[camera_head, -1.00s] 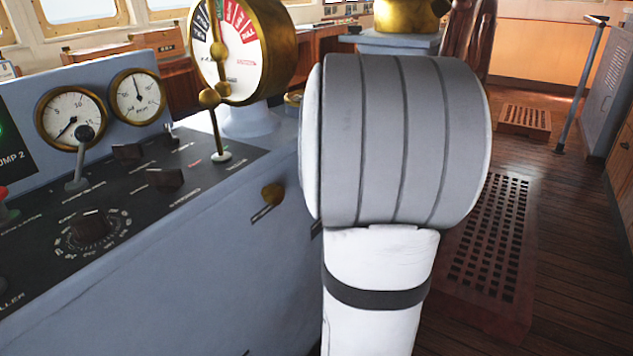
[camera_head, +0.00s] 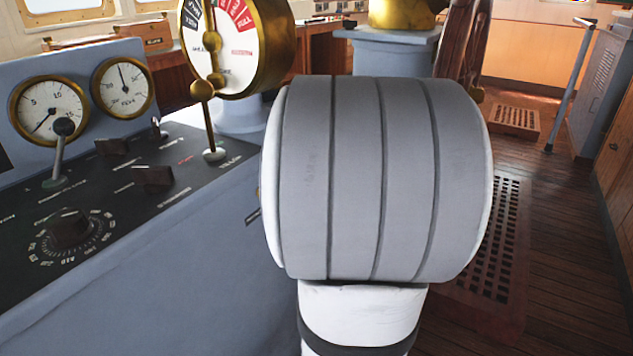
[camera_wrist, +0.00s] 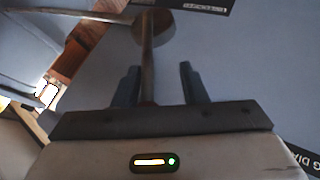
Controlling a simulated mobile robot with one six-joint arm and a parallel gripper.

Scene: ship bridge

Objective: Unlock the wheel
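My gripper (camera_wrist: 157,74) shows in the wrist view with its two dark fingers apart. A thin brown-metal rod (camera_wrist: 148,62) with a round disc-like end (camera_wrist: 153,25) shows between the fingers, closer to the left one. I cannot tell whether a finger touches it. In the head view my gripper is hidden behind my own grey and white arm. Part of the dark wooden wheel (camera_head: 464,42) shows at the top, beside a brass-topped blue-grey pedestal (camera_head: 393,48). No lock is clearly identifiable in the head view.
The blue-grey console (camera_head: 190,265) with gauges, knobs and levers fills the left of the head view. A red floor grating (camera_head: 505,250) lies to the right, with open wooden floor (camera_head: 565,220) beyond.

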